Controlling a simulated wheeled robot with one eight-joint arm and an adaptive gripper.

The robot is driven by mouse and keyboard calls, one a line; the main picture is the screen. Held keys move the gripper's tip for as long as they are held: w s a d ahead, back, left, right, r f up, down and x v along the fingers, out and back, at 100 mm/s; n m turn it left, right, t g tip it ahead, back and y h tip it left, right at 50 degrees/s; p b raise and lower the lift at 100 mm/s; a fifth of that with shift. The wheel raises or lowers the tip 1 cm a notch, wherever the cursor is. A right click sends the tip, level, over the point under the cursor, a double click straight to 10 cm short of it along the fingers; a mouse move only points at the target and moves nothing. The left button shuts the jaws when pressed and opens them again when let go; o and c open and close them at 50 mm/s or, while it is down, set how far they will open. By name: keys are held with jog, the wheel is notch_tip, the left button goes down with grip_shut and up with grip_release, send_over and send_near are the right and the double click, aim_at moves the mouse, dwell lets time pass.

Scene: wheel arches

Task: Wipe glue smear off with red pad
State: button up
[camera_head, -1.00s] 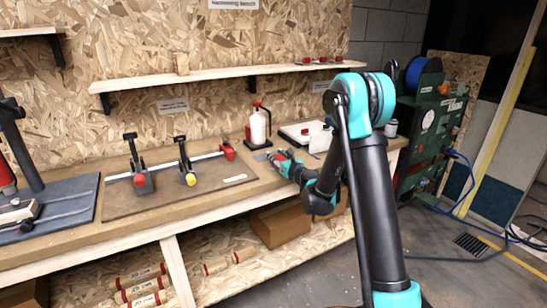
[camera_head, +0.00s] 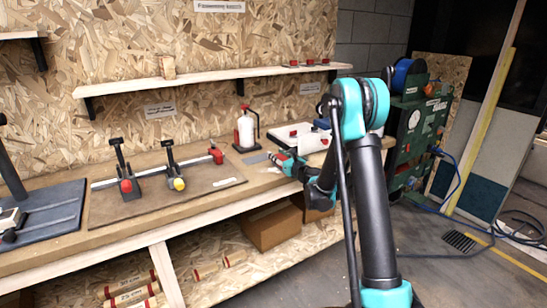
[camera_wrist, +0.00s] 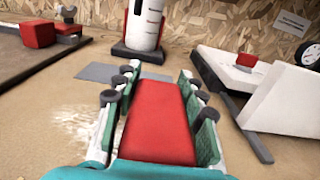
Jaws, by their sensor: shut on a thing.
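My gripper (camera_wrist: 154,88) is shut on the red pad (camera_wrist: 158,125), a block held between its green-lined fingers. In the head view my gripper (camera_head: 276,157) is low over the right part of the workbench. A whitish glue smear (camera_wrist: 82,124) shows on the wooden top just left of my gripper in the wrist view. Part of it may be hidden by the fingers. I cannot tell whether the pad touches the bench.
A white bottle (camera_head: 245,131) with a dark base stands behind my gripper, with a flat grey plate (camera_wrist: 120,74) before it. A white box-like object (camera_wrist: 285,98) stands close on the right. A clamp board (camera_head: 150,195) lies to the left.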

jog(key=shift+w+d, duration=0.5)
jog(key=shift+d, duration=0.15)
jog(key=shift+s, duration=0.1)
jog(key=shift+s+a+f, duration=0.1)
jog(key=shift+s+a, duration=0.15)
jog(key=shift+a, duration=0.15)
jog(key=shift+s+a, duration=1.05)
jog(key=shift+a, duration=0.5)
jog(key=shift+s+a, duration=1)
jog(key=shift+a, duration=0.5)
jog(key=shift+s+a, duration=1.05)
jog(key=shift+a, duration=0.65)
jog(key=shift+w+d, duration=1.2)
jog(key=shift+d, duration=0.5)
jog(key=shift+w+d, duration=1.15)
jog(key=shift+d, duration=0.55)
jog(key=shift+w+d, duration=1.2)
jog(key=shift+d, duration=0.5)
jog(key=shift+s+a, duration=0.1)
jog(key=shift+s+a, duration=1.15)
jog(key=shift+a, duration=0.5)
jog(key=shift+s+a, duration=1.15)
jog(key=shift+a, duration=0.55)
jog(key=shift+s+a, duration=1.15)
jog(key=shift+a, duration=0.5)
